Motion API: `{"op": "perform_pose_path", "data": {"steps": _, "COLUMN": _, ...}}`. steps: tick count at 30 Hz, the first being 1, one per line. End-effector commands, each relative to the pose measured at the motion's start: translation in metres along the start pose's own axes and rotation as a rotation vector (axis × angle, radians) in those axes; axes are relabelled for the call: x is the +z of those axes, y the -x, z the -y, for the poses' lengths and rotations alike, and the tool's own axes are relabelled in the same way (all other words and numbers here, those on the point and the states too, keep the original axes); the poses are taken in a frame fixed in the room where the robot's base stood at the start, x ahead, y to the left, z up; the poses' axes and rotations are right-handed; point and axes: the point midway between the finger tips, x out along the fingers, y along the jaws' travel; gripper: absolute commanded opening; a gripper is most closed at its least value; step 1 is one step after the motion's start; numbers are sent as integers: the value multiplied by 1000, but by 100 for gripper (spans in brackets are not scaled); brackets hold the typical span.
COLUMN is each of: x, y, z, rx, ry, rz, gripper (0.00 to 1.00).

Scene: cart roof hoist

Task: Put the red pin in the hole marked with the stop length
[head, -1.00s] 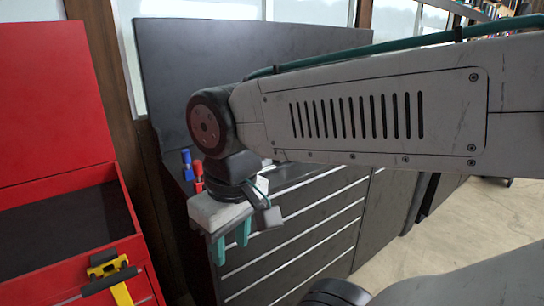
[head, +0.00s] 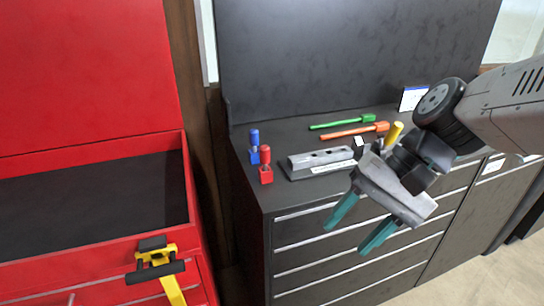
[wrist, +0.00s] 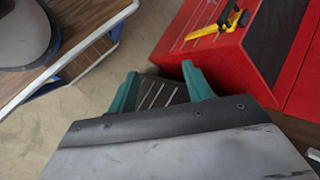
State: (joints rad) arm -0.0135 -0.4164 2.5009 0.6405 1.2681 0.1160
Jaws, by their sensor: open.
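The red pin (head: 265,165) stands upright at the front left corner of the dark cabinet top, a round red head above a square red foot. A grey block (head: 320,162) with dark holes on top and a white label strip on its front lies to its right. The label's writing is too small to read. My gripper (head: 352,236) hangs tilted in front of the cabinet drawers, to the right of and nearer than the pin. Its teal fingers are apart and empty. The wrist view shows the fingers (wrist: 160,76) pointing toward the drawers and floor; the pin is not there.
A blue pin (head: 254,146) stands just behind the red one. A green tool (head: 342,122), an orange tool (head: 348,132) and a white card (head: 411,98) lie or stand behind the block. A yellow handle (head: 394,134) shows beside my wrist. A red chest (head: 90,248) with a yellow clamp (head: 160,268) is at left.

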Motion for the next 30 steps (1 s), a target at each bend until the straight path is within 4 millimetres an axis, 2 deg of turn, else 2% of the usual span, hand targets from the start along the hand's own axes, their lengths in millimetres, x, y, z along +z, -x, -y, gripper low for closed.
{"op": "perform_pose_path", "data": {"steps": 3, "x": -25, "y": -18, "z": 50, "rx": -228, "ry": -230, "rz": 155, "gripper": 50}}
{"op": "perform_pose_path", "data": {"steps": 5, "x": -42, "y": -24, "z": 74, "rx": -344, "ry": -352, "rz": 225, "gripper": 50}}
{"op": "perform_pose_path", "data": {"steps": 6, "x": -55, "y": -26, "z": 89, "rx": -421, "ry": -437, "rz": 269, "gripper": 50}}
{"op": "perform_pose_path", "data": {"steps": 10, "x": -110, "y": -34, "z": 125, "rx": -659, "ry": -714, "rz": 388, "gripper": 50}}
{"op": "perform_pose_path", "data": {"steps": 15, "x": -183, "y": -44, "z": 141, "rx": -906, "ry": -1013, "rz": 480, "gripper": 50}}
{"op": "perform_pose_path", "data": {"steps": 18, "x": -214, "y": -48, "z": 140, "rx": -1001, "ry": -1129, "rz": 503, "gripper": 50}}
{"op": "perform_pose_path", "data": {"steps": 23, "x": -238, "y": -52, "z": 140, "rx": -1077, "ry": -1211, "rz": 516, "gripper": 50}}
{"op": "perform_pose_path", "data": {"steps": 30, "x": -245, "y": -62, "z": 161, "rx": -1086, "ry": -1219, "rz": 518, "gripper": 50}}
